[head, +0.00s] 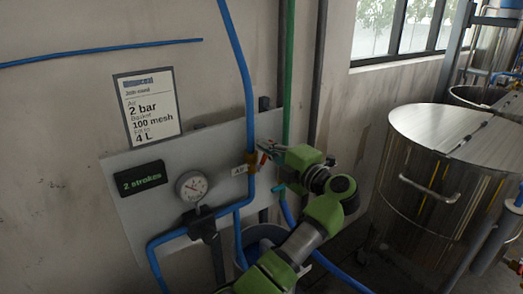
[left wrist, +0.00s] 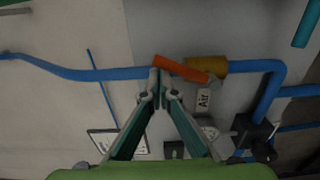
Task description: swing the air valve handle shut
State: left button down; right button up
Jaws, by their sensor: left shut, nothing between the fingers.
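The air valve has a brass body (head: 250,162) on the blue pipe and a red-orange handle (head: 264,158), mostly hidden by my gripper in the head view. In the left wrist view the brass body (left wrist: 207,67) sits on the pipe, and the handle (left wrist: 182,69) lies slightly slanted to the pipe. My left gripper (head: 266,149) is shut and empty at the valve. In the left wrist view its fingertips (left wrist: 160,76) are by the handle's free end; I cannot tell whether they touch it. My right gripper is not in view.
An "Air" label (head: 239,170) hangs by the valve. A pressure gauge (head: 193,185) and a "2 strokes" display (head: 140,180) are on the grey panel (head: 130,212). A green pipe (head: 288,80) runs close behind my gripper. A steel tank (head: 440,165) stands at right.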

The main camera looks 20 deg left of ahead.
pick_arm(q)
jog(key=shift+w+d+f, duration=0.1)
jog(key=shift+w+d+f+b, duration=0.15)
jog(key=shift+w+d+b, duration=0.35)
jog(key=shift+w+b, duration=0.1)
